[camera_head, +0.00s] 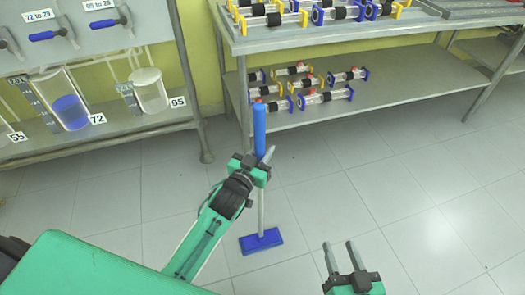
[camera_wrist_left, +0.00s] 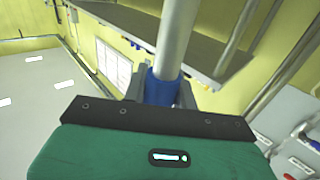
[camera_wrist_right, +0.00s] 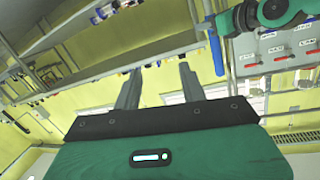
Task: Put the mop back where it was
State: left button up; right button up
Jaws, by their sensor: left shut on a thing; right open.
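The mop stands upright in the head view, with a blue grip (camera_head: 259,128) at the top, a grey pole (camera_head: 261,210) and a flat blue head (camera_head: 261,241) at floor level. My left gripper (camera_head: 262,165) is shut around the mop near the lower end of the blue grip. The left wrist view shows the grey pole (camera_wrist_left: 177,40) and blue grip (camera_wrist_left: 161,88) between my fingers. My right gripper (camera_head: 345,258) is open and empty, to the right of the mop. Its two spread fingers (camera_wrist_right: 158,88) also show in the right wrist view.
A metal shelf rack (camera_head: 370,133) with several glass reactors stands behind the mop. At the left, a bench (camera_head: 140,122) holds a cylinder of blue liquid (camera_head: 70,112) and a clear one (camera_head: 150,90). The tiled floor (camera_head: 350,205) to the right is clear.

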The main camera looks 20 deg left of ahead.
pick_arm(q)
jog(key=o, duration=0.6)
jog(key=shift+f, duration=0.1)
jog(key=o, duration=0.4)
jog(key=shift+c, duration=0.2)
